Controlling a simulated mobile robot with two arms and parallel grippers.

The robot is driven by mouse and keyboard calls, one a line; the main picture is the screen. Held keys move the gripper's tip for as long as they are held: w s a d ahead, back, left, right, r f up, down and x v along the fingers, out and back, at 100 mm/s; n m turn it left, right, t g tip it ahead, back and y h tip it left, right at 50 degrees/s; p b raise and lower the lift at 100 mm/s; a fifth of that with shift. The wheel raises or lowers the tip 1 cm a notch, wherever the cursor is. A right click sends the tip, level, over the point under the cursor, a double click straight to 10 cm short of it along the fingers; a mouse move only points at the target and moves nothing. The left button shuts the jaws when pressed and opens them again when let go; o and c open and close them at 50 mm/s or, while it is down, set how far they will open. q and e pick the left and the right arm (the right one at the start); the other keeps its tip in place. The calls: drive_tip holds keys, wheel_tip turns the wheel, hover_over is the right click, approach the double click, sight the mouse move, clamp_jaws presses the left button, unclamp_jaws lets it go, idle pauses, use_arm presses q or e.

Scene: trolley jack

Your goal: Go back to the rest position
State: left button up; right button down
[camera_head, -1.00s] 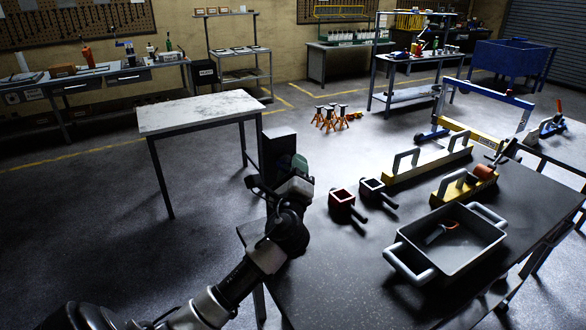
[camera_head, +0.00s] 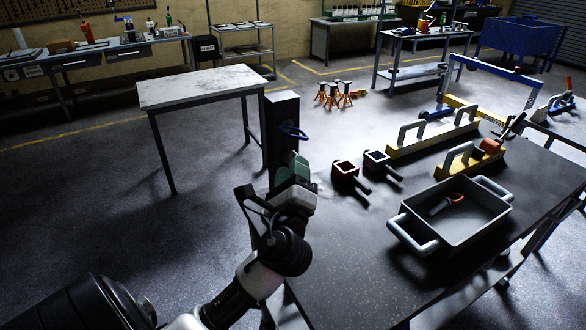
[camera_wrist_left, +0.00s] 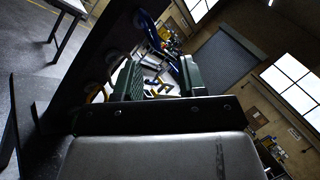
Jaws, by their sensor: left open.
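The panel also fills the upper left of the wrist view (camera_wrist_left: 98,55). My right gripper is not in view.
A pale-topped table (camera_head: 198,88) stands left.

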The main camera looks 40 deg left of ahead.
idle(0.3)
use_arm(q)
drive_tip(key=s+d+f+n+g+h, duration=0.25)
drive_tip(key=s+f+n+g, duration=0.2)
drive_tip(key=f, duration=0.35)
drive_tip(key=s+d+f+n+g+h, duration=0.25)
drive_tip(key=s+f+n, duration=0.2)
drive_tip(key=f, duration=0.35)
drive_tip(key=s+d+f+n+g+h, duration=0.7)
drive_tip(key=s+d+f+n+h, duration=0.15)
drive_tip(key=s, duration=0.45)
wheel_tip(320, 180, down, 26)
drive_tip(key=g+y, duration=0.1)
drive_tip(key=s+a+f+m+g, duration=0.1)
drive_tip(key=s+a+f, duration=0.1)
drive_tip(key=s+f, duration=1.4)
drive_tip(key=shift+s+a+g, duration=0.2)
drive_tip(key=shift+s+g, duration=0.1)
drive_tip(key=shift+s, duration=0.05)
drive_tip(key=shift+f, duration=0.1)
